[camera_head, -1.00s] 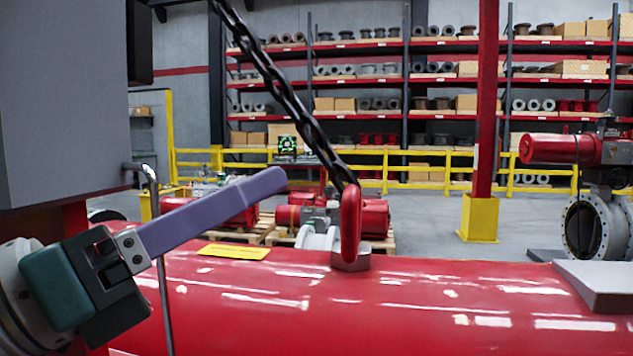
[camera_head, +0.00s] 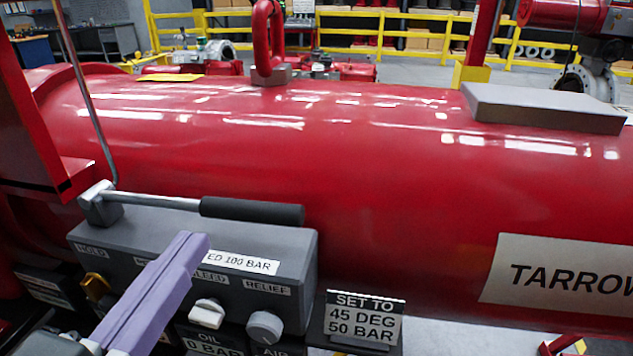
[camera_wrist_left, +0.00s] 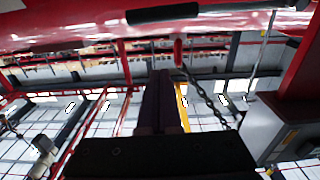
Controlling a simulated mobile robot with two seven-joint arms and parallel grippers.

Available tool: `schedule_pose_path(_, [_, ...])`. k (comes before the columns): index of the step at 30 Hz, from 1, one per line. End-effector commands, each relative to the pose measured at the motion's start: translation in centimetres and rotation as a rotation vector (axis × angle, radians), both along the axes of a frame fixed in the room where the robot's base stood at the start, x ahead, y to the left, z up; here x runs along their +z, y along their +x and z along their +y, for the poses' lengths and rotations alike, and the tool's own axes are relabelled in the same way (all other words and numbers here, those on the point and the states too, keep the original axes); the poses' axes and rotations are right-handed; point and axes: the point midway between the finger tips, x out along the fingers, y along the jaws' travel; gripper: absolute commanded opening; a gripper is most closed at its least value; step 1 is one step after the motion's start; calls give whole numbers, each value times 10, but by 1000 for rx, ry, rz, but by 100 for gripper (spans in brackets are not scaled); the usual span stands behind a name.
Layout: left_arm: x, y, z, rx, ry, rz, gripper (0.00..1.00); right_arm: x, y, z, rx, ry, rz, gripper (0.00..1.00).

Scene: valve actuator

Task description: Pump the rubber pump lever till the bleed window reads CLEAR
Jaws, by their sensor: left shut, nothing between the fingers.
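The pump lever (camera_head: 252,210) has a black rubber grip on a silver rod. It lies nearly level above the top of the grey pump box (camera_head: 290,265), its rod set in a grey block at the left. The grip also shows at the top of the left wrist view (camera_wrist_left: 162,13). My left gripper (camera_head: 190,242), with purple fingers, is shut and empty. It appears in front of the box face, below and left of the grip, apart from it. It hides part of the BLEED lettering and of a white "…ED 100 BAR" label (camera_head: 243,262). I see no CLEAR reading.
A white knob (camera_head: 207,313), a grey relief knob (camera_head: 265,327) and a yellow hold knob (camera_head: 97,287) stick out of the box. A "SET TO 45 DEG 50 BAR" sign (camera_head: 362,318) stands to the right. The big red cylinder (camera_head: 400,180) runs behind the lever.

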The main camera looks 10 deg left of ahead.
Motion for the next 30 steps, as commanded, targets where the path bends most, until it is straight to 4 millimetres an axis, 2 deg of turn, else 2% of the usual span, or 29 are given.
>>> schedule_pose_path(5, [1, 17, 0, 5, -31, 3, 0, 4, 0, 2, 1, 5, 1, 48])
schedule_pose_path(17, [3, 101, -4, 3, -24, 2, 0, 10, 0, 5, -4, 16, 0, 48])
schedule_pose_path(18, [-9, 102, -4, 1, -22, 8, 0, 5, 0, 5, -4, 16, 0, 48])
schedule_pose_path(21, [-24, 105, -4, 2, -22, 8, 0, 1, 0, 5, -4, 16, 0, 48])
schedule_pose_path(25, [-34, 108, -5, 2, -22, 6, 0, -2, 0, 5, -5, 15, -1, 48])
schedule_pose_path(30, [-38, 109, -5, 3, -22, 4, 0, -3, 0, 5, -5, 15, -1, 48])
